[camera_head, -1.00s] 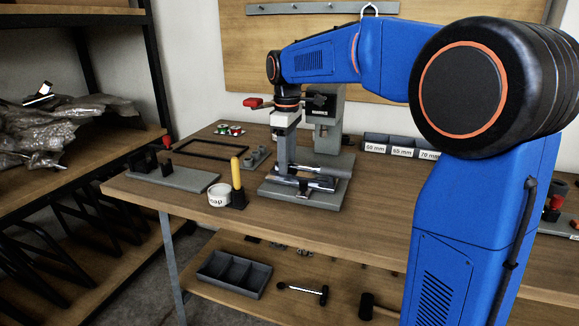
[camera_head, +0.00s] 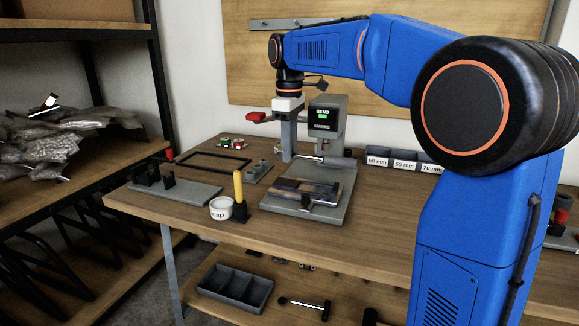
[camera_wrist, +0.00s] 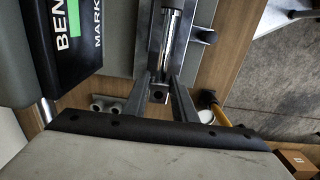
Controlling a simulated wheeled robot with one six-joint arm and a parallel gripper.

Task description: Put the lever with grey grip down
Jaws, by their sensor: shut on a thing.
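My gripper (camera_head: 288,158) points down, left of the press, at the rod's left end in the picture; contact is unclear. The wrist view shows its two fingers (camera_wrist: 160,88) close about a small dark piece (camera_wrist: 158,96); I cannot tell what it belongs to.
The press has a display box (camera_head: 325,118). A red grip (camera_head: 257,117) sticks out left of my gripper. A clamp fixture (camera_head: 304,192), a white cup (camera_head: 221,209) and a yellow handle (camera_head: 238,186) stand in front. Labelled bins (camera_head: 390,160) are at the right.

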